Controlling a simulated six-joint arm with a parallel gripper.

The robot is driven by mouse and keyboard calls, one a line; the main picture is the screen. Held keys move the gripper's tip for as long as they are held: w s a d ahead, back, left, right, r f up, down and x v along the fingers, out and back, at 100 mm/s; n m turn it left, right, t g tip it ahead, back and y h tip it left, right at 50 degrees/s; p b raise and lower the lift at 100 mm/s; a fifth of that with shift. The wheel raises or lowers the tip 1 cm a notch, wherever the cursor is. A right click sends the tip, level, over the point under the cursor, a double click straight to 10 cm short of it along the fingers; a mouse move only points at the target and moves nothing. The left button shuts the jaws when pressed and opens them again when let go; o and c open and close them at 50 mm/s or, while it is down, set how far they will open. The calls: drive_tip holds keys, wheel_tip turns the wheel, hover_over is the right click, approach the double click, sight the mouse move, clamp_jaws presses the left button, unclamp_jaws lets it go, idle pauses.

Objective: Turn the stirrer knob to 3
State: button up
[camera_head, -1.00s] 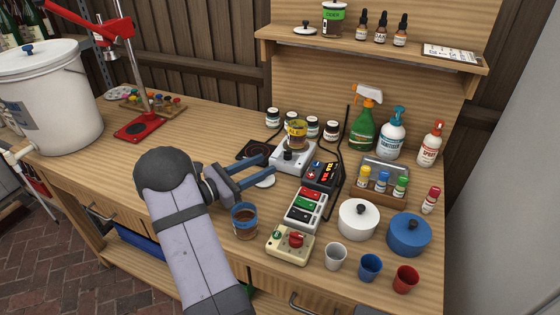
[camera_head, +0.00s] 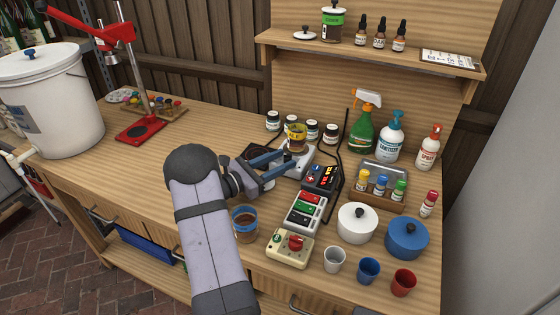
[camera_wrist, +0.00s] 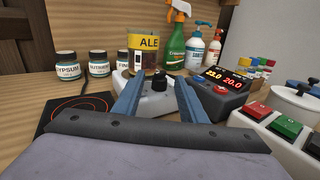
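The stirrer (camera_head: 302,166) is a white box on the bench with an amber jar labelled ALE (camera_head: 296,138) on top. Its black knob (camera_wrist: 159,80) faces me in the wrist view, where the stirrer's white body (camera_wrist: 157,104) shows between my fingers. My gripper (camera_head: 291,162) is open, its two blue fingers reaching the front of the stirrer. In the wrist view the fingers of my gripper (camera_wrist: 160,82) stand on either side of the knob with gaps visible. The knob's scale and pointer setting are not readable. In the head view my fingers hide the knob.
Small jars (camera_wrist: 98,64) stand behind left.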

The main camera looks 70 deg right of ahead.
clamp_jaws()
drive_tip(key=shift+w+d+f+m+g+y+b, duration=0.1)
drive_tip(key=shift+w+m+g+y+b, duration=0.05)
drive_tip(key=shift+m+g+y+b, duration=0.3)
drive_tip(key=shift+w+d+m+g+y+b, duration=0.1)
drive_tip(key=shift+m+g+y+b, duration=0.2)
drive_tip(key=shift+g+b, duration=0.2)
drive_tip(key=shift+w+d+m+g+y+b, duration=0.1)
drive_tip(key=shift+m+g+y+b, duration=0.5)
drive_tip(key=shift+m+g+y, duration=0.25)
drive_tip(key=shift+w+d+m+g+y+b, duration=0.1)
drive_tip(key=shift+m+g+y+b, duration=0.55)
drive_tip(key=shift+g+y, duration=0.2)
drive_tip(key=shift+r, duration=0.2)
unclamp_jaws()
drive_tip(key=shift+f, duration=0.1)
